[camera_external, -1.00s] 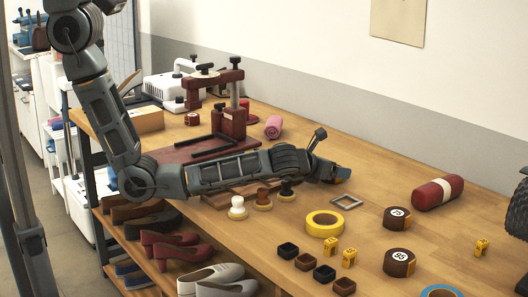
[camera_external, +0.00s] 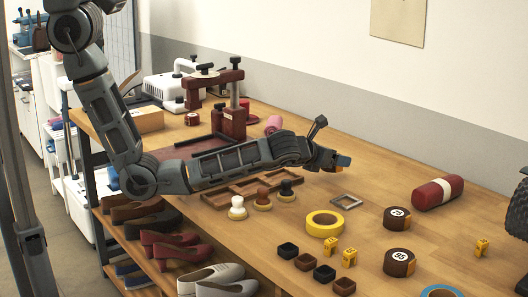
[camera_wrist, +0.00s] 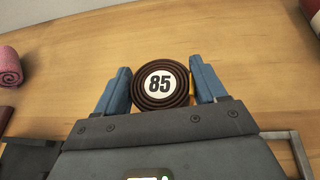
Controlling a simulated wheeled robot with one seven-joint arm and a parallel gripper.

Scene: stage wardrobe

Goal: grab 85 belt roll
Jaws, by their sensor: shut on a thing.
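The 85 belt roll (camera_wrist: 160,85) is a dark brown coil with a white label reading 85. In the wrist view it sits between the two blue fingertips of my gripper (camera_wrist: 161,92), which are shut on it from both sides. In the external view my gripper (camera_external: 338,161) is above the table, and a bit of brown shows at its tip. Two similar rolls stand on the table: one marked 75 (camera_external: 397,219) and one marked 95 (camera_external: 399,263).
Yellow tape (camera_external: 325,224), a metal square frame (camera_external: 346,201) and several knobbed stamps (camera_external: 237,209) lie below my arm. A red roll with a white band (camera_external: 437,193) is at the right. A pink roll (camera_external: 273,124) and a dark red press (camera_external: 229,122) stand behind.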

